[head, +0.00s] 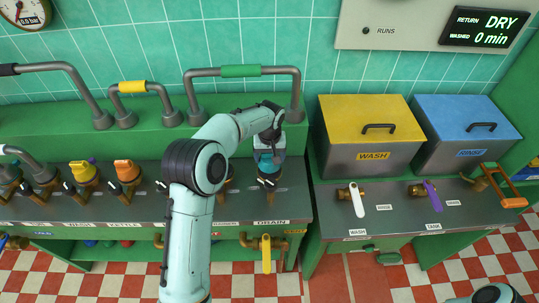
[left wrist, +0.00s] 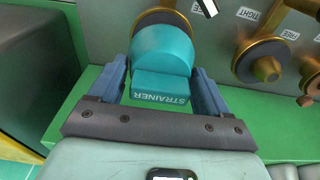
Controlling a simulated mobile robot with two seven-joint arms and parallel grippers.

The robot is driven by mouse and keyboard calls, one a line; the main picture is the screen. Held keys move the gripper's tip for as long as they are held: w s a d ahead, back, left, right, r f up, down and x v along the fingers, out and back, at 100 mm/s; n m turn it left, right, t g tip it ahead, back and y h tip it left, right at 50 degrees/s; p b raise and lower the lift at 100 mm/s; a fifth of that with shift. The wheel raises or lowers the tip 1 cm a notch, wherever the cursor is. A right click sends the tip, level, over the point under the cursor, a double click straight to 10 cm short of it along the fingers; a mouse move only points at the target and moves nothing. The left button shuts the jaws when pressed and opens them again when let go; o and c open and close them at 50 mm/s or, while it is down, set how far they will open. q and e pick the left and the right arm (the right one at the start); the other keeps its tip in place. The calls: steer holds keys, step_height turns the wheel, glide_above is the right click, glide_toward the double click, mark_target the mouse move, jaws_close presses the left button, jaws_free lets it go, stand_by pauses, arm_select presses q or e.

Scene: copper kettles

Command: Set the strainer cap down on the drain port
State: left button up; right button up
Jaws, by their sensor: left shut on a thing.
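The strainer cap (left wrist: 160,88) is a teal block with a rounded top, marked STRAINER. My left gripper (head: 267,152) is shut on it, with a blue finger on either side in the left wrist view. In the head view the teal cap (head: 266,167) is partly hidden under my wrist. The drain port (head: 269,186) is a bronze fitting just below it, behind the DRAIN label. In the left wrist view a bronze rim shows past the cap's far end. I cannot tell whether cap and port touch. My right gripper is out of view.
Grey pipes with a green sleeve (head: 240,71) rise behind. Yellow WASH (head: 368,132) and blue RINSE (head: 466,127) bins stand to the right. A yellow-handled valve (head: 266,252) hangs below the drain.

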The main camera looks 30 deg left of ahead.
arm_select(q)
steer(key=shift+f, duration=0.15)
steer(key=shift+f+b, duration=0.3)
steer(key=shift+f, duration=0.65)
steer(key=shift+f, duration=0.4)
steer(key=o, duration=1)
steer(key=r, duration=0.4)
steer(key=s+r, duration=0.1)
steer(key=r, duration=0.8)
steer(key=shift+s+d+r+p, duration=0.15)
steer(key=shift+d+p, duration=0.15)
steer(key=shift+d, duration=0.1)
